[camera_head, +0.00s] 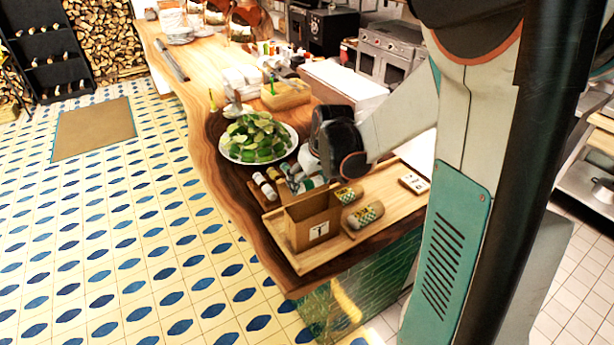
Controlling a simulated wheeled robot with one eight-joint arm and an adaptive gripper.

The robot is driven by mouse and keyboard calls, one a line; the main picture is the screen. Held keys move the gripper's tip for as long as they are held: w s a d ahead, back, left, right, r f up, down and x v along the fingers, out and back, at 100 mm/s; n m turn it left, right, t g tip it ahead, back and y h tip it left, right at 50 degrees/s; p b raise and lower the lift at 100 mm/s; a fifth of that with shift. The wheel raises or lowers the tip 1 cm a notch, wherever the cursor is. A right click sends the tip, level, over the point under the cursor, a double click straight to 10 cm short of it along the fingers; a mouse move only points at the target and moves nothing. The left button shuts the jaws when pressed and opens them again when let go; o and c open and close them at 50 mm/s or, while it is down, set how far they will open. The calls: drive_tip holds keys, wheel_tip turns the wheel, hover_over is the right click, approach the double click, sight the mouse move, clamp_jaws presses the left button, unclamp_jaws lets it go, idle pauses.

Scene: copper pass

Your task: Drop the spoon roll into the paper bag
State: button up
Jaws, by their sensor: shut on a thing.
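The brown paper bag (306,232) stands upright on a wooden board near the counter's front end, with a white label on its face. My gripper (308,178) is just behind the bag, low over the board and beyond the bag's rim. It is shut on a pale roll with a dark green band (312,184), apparently the spoon roll; my gripper's body partly hides it. The inside of the bag is mostly hidden.
A white plate of green pieces (257,138) is behind the rolls, left of my gripper. A small white card (413,183) lies at the board's right. A wooden box (286,94) and stacked white dishes stand farther back. The counter's left edge is wavy, with open tiled floor beyond.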

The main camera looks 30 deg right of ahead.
sight(310, 189)
drive_tip(key=f, duration=0.1)
drive_tip(key=f+b, duration=0.1)
drive_tip(key=shift+w+f, duration=0.2)
drive_tip(key=shift+f, duration=0.1)
drive_tip(key=shift+s+f+b, duration=0.1)
drive_tip(key=shift+f+b, duration=1)
drive_tip(key=shift+f, duration=0.3)
drive_tip(key=o, duration=0.9)
drive_tip(key=shift+r, duration=0.1)
